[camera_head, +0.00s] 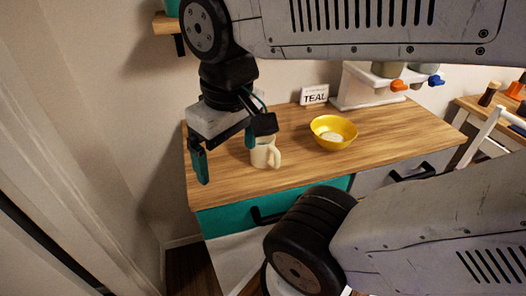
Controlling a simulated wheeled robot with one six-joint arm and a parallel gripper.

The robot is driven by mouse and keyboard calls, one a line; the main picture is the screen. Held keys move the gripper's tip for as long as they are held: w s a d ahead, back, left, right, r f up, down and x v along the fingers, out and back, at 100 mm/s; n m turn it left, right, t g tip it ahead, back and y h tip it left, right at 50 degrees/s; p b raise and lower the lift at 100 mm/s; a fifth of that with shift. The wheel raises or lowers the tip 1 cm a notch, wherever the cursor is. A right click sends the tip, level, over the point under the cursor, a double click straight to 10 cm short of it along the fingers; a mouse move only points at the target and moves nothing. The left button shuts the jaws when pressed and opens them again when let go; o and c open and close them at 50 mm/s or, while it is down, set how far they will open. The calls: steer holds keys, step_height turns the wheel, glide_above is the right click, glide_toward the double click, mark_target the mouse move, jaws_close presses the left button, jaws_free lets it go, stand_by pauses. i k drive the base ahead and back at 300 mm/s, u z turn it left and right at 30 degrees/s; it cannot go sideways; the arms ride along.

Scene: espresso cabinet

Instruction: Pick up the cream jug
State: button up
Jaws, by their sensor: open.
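The cream jug (262,156) stands upright on the wooden cabinet top, left of the yellow bowl. Its handle is on its right side. My gripper (225,155) hangs at the left end of the top with its two teal-tipped fingers apart. One finger is to the left of the jug, near the cabinet's edge. The other is close in front of the jug's upper part and hides some of its rim. I cannot tell whether that finger touches the jug. Nothing shows between the fingers.
A yellow bowl (333,139) with pale contents sits right of the jug. A "TEAL" sign (314,95) and a white dispenser (357,92) with orange and blue spouts stand behind. The wooden top (400,145) is clear at right. The teal drawer (224,221) below appears shut.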

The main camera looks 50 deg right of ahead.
mark_target(262, 156)
steer(key=z, duration=2)
steer(key=k, duration=0.5)
steer(key=u, duration=1.9)
